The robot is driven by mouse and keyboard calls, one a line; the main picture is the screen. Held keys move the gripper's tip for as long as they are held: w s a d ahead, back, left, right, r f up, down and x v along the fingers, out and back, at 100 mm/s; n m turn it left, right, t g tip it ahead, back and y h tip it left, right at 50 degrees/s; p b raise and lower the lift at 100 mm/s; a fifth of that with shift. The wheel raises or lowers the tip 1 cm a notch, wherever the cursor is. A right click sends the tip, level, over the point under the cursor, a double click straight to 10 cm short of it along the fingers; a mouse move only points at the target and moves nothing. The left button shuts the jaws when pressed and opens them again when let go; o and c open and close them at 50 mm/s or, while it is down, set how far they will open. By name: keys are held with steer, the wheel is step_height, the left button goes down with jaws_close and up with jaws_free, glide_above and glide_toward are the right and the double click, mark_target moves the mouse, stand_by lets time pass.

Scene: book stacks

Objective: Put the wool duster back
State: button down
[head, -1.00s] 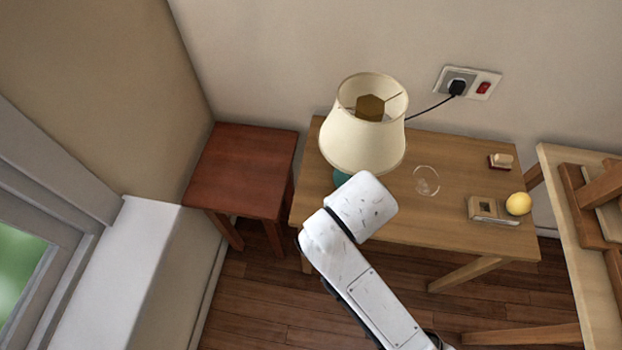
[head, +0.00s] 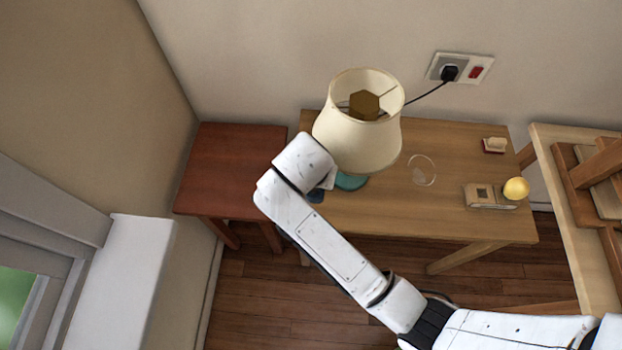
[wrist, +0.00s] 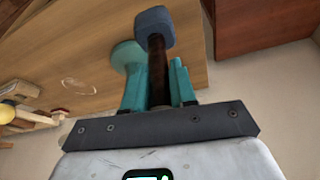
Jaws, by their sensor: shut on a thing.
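The wool duster has a dark brown handle and a blue-grey head (wrist: 155,20) in the wrist view. My gripper (wrist: 158,75) is shut on its handle, between two teal fingers, with the head beyond the fingertips. In the head view a small dark blue part of the duster (head: 316,196) shows below my wrist; the fingers are hidden there. The gripper is over the left end of the wooden table (head: 450,215), beside the lamp's teal base (head: 350,182). Whether the duster touches the table, I cannot tell.
A cream-shaded lamp (head: 357,135) stands close right of my wrist. A lower red-brown side table (head: 232,165) is bare at the left. A clear round dish (head: 422,170), a small wooden box (head: 488,196), a yellow ball (head: 516,188) and a small block (head: 494,145) are further right.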

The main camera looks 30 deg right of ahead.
steer(key=shift+w+f, duration=0.7)
steer(key=shift+f, duration=0.2)
steer(key=shift+w+a+f+p, duration=0.1)
steer(key=shift+f+p, duration=0.25)
steer(key=shift+f, duration=1.3)
steer(key=shift+f, duration=0.15)
steer(key=c, duration=0.9)
jaws_free()
